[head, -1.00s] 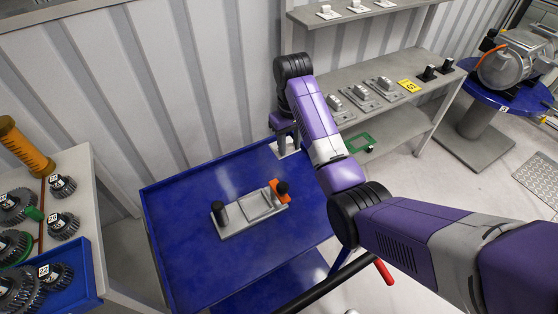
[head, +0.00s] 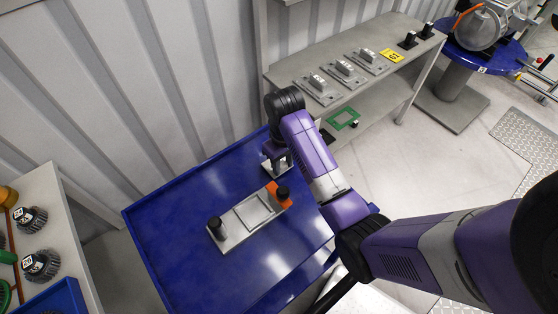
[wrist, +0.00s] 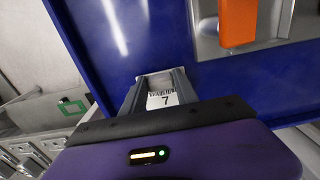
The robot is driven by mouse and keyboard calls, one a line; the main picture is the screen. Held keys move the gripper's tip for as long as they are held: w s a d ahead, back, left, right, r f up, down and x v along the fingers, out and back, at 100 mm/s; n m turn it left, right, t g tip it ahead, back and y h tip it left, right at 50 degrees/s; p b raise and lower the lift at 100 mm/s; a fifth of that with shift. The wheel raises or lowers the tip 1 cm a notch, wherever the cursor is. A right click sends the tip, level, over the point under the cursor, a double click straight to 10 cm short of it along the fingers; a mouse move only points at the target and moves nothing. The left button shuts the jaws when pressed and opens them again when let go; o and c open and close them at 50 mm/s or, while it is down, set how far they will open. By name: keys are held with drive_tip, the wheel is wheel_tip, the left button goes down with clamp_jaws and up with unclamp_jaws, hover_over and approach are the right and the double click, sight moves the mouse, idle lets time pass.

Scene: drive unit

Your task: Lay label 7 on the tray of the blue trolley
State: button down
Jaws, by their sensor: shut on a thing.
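The blue trolley's tray (head: 190,265) fills the lower middle of the head view; its blue surface also lies under my gripper in the wrist view (wrist: 115,30). My gripper (head: 278,162) points down at the tray's far right corner. In the wrist view my gripper (wrist: 157,82) is shut on label 7 (wrist: 163,99), a small white piece with a barcode and the number 7. Label 7 is over the tray's surface; I cannot tell whether it touches it.
A grey fixture plate with two black knobs (head: 236,229) and an orange part (head: 284,202) lies on the tray, near my gripper. A grey shelf (head: 300,68) with metal blocks and a yellow tag (head: 391,55) stands behind right. The tray's near part is bare.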

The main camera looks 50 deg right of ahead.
drive_tip(key=shift+f, duration=0.55)
drive_tip(key=shift+f, duration=0.15)
drive_tip(key=c, duration=0.9)
unclamp_jaws()
drive_tip(key=shift+c, duration=0.2)
